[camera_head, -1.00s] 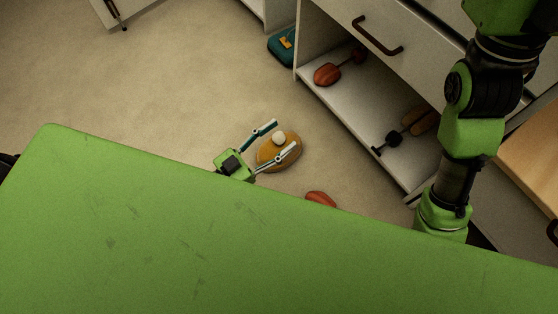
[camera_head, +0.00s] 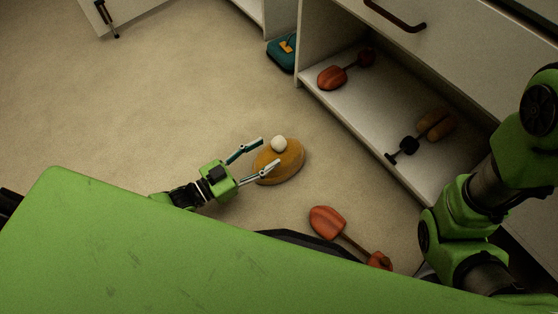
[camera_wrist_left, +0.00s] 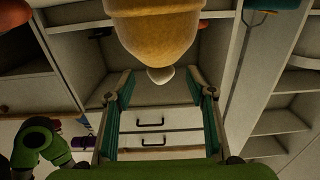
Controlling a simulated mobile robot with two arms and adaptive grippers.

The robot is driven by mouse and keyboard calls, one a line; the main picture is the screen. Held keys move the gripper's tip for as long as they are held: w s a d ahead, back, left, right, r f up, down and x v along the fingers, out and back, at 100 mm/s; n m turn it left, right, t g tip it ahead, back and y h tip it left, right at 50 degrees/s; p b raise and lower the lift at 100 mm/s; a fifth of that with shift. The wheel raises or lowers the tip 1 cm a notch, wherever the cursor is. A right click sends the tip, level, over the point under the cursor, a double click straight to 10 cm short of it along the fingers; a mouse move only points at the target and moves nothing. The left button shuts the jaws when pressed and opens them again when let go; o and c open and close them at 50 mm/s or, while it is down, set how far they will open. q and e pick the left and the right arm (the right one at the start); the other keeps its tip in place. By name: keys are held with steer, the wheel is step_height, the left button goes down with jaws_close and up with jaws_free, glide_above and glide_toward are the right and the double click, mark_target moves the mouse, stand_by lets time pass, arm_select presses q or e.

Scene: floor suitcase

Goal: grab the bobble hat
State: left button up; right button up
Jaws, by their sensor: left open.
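The bobble hat (camera_head: 286,165) is mustard-orange with a white bobble and lies on the floor in the middle of the head view. My left gripper (camera_head: 270,151) is open and empty at the hat's left side. One finger is near the bobble and the other overlaps the hat's left edge in the picture; I cannot tell if it touches. In the left wrist view the hat (camera_wrist_left: 155,35) hangs into the top of the picture, bobble toward the space between the open fingers (camera_wrist_left: 161,84). My right gripper is out of view.
An orange-red shovel-like item (camera_head: 328,221) lies on the floor below the hat, partly hidden. An open low shelf (camera_head: 365,115) at right holds similar items and a brown-handled one (camera_head: 436,124). A teal case (camera_head: 282,54) stands by the cabinet.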

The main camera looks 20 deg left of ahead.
mark_target(279, 143)
arm_select(q)
steer(key=b+x, duration=0.1)
steer(key=x, duration=0.1)
steer(key=b+x, duration=0.1)
steer(key=r+b+x, duration=0.1)
steer(key=x, duration=0.1)
steer(key=shift+w+d+b, duration=0.15)
steer(key=shift+w+b, duration=0.15)
steer(key=shift+b, duration=0.1)
jaws_close()
